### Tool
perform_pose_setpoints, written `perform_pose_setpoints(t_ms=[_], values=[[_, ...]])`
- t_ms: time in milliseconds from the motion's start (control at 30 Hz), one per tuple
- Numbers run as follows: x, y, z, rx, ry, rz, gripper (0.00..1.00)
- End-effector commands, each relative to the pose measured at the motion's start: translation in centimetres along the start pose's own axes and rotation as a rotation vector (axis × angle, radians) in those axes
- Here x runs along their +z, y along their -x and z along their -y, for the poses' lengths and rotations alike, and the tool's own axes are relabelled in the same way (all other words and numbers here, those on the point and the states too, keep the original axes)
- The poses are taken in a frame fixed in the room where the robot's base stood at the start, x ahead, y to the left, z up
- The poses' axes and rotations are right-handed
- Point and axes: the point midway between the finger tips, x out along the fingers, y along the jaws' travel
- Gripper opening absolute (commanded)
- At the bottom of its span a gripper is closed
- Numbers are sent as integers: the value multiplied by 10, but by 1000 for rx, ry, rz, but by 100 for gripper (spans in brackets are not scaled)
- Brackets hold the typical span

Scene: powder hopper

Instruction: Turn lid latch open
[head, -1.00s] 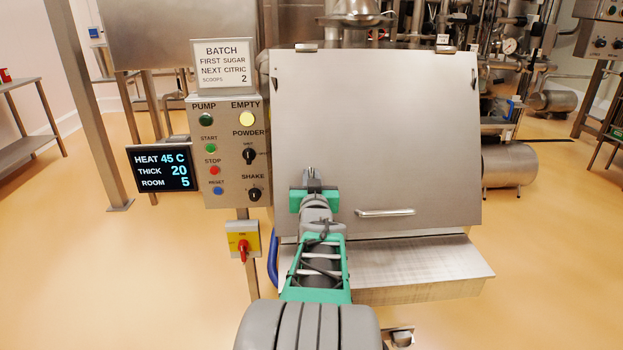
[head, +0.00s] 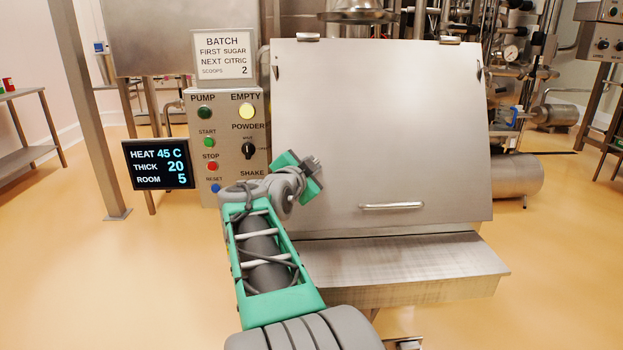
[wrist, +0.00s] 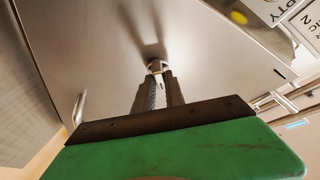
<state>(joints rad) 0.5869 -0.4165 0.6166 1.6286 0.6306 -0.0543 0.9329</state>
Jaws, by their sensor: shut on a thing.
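The large steel lid (head: 385,140) of the hopper is closed and slopes toward me, with a bar handle (head: 391,206) near its lower edge. My gripper (head: 318,161) is at the left part of the lid, tilted to the right. In the wrist view, my gripper (wrist: 154,76) has its fingers closed around a small round metal piece (wrist: 156,63) standing on the lid, which looks like the latch. The fingers hide most of it, so its turn angle cannot be told. In the head view it is hidden behind my gripper.
A control panel (head: 231,105) stands close to the left of the lid, with my arm in front of its lower part. A display (head: 158,164) hangs further left. A steel ledge (head: 400,262) juts out below the lid.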

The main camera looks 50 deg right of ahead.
Motion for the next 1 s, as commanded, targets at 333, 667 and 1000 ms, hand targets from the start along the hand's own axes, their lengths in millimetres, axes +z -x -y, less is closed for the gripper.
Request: perform_pose_setpoints(t_ms=[333,667,1000], values=[[2,-1,2,150,-285,2,0],[0,-1,4,262,-496,2,0],[0,-1,4,312,-593,1,0]])
